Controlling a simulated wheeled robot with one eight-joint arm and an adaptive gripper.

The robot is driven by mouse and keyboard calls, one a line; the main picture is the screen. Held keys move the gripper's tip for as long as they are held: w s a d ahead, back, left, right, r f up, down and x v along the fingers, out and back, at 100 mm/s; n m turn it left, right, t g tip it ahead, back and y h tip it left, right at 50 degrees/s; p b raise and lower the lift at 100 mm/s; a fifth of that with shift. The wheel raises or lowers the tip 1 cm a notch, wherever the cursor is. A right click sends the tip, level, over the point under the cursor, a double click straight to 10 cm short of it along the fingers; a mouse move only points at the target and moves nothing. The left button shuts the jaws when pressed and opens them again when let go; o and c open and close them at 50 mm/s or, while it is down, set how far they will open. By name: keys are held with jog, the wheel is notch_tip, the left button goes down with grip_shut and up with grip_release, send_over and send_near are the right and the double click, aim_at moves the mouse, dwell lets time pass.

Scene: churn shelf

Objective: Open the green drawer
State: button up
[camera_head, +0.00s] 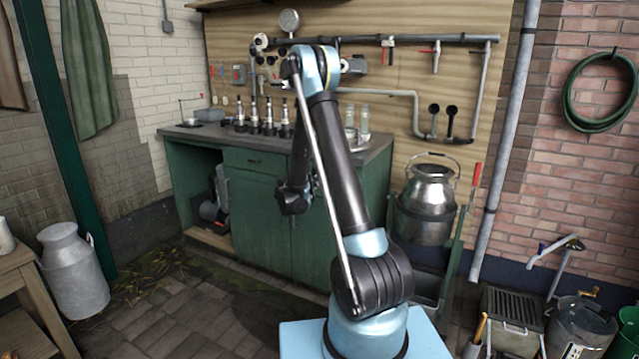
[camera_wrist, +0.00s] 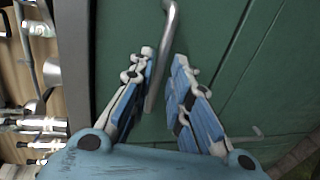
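The green drawer (camera_head: 242,158) is at the top of the green cabinet, under the worktop, and looks shut. Its small dark handle (camera_head: 254,161) shows left of my arm. In the wrist view a silver bar handle (camera_wrist: 168,35) stands on a green front (camera_wrist: 125,40). My gripper (camera_wrist: 163,62) has its two blue-padded fingers apart, one on each side of the bar. The bar lies close to the left finger; I cannot tell if they touch. I cannot tell whether both views show the same handle.
Several bottle-like metal fittings (camera_head: 268,118) and glass cylinders (camera_head: 364,118) stand on the worktop (camera_head: 212,133). A metal milk can (camera_head: 430,190) is right of the cabinet, another can (camera_head: 73,270) at the left. Paved floor (camera_head: 190,312) in front is clear.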

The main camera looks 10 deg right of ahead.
jog(key=shift+x, duration=1.7)
jog(key=shift+c, duration=0.6)
grip_shut()
jog(key=shift+s, duration=0.1)
